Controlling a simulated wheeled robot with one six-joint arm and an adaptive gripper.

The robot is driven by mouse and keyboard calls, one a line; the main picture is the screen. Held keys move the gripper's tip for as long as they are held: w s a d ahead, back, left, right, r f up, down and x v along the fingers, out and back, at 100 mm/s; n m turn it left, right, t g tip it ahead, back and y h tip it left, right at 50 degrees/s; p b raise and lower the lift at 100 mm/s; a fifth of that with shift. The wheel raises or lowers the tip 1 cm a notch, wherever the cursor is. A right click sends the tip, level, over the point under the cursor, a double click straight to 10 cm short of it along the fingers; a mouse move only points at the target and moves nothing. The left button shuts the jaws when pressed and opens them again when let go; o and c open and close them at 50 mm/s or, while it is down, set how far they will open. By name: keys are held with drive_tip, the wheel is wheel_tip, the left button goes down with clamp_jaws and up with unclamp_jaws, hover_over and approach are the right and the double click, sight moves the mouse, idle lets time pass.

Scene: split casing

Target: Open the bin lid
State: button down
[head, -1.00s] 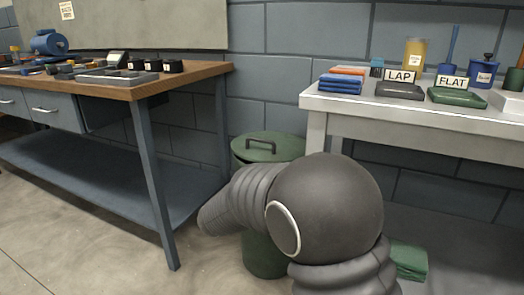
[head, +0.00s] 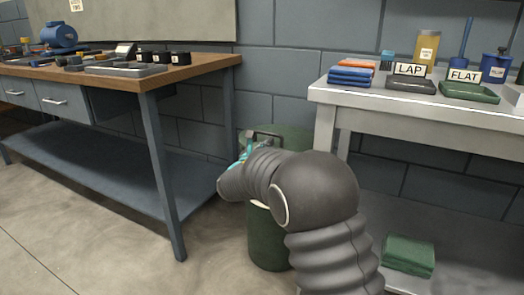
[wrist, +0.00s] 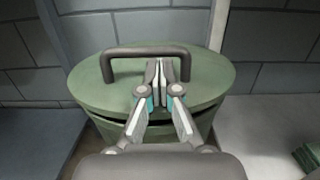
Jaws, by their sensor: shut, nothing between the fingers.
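The green bin (head: 268,240) stands on the floor between the two benches, partly hidden by my arm in the head view. Its round green lid (wrist: 215,80) lies on top, with a dark gap showing under its near edge in the wrist view. A dark handle (wrist: 115,52) arches over the lid and also shows in the head view (head: 262,134). My gripper (wrist: 160,64) is shut and empty, its fingertips at the handle opening, just below the bar in the picture. I cannot tell whether they touch the handle or lid. In the head view my arm hides most of the gripper.
A wooden-topped bench (head: 205,66) with a lower shelf stands left of the bin. A pale bench (head: 325,98) stands to the right, with a folded green cloth (head: 408,254) below it. A block wall is close behind the bin.

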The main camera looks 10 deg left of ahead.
drive_tip(key=shift+x, duration=0.8)
